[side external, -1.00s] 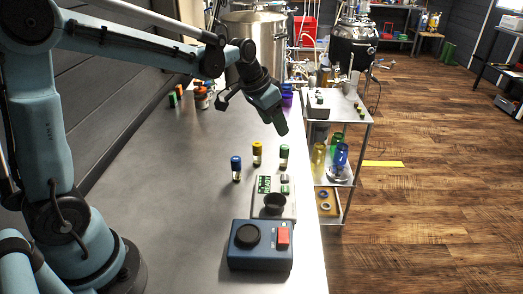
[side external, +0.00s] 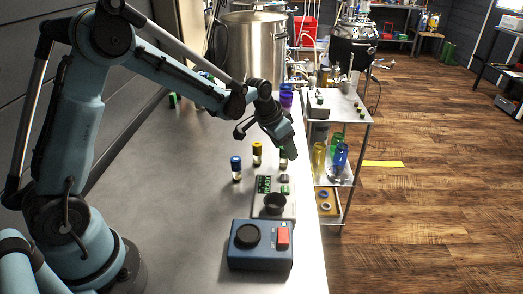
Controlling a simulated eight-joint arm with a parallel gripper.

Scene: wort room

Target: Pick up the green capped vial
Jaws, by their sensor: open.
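The green capped vial (side external: 283,163) stands on the grey worktop behind the scale, mostly hidden behind my gripper; only a bit of it shows. My gripper (side external: 289,152) points down at the vial's place, with its fingers open. From this angle I cannot tell whether the fingers are around the vial or in front of it. A yellow capped vial (side external: 257,153) stands just left of it, and a blue capped vial (side external: 236,168) further left.
A blue device (side external: 260,245) with a red switch stands nearer. A large metal pot (side external: 252,45) is at the back. The worktop's right edge is close to the vials.

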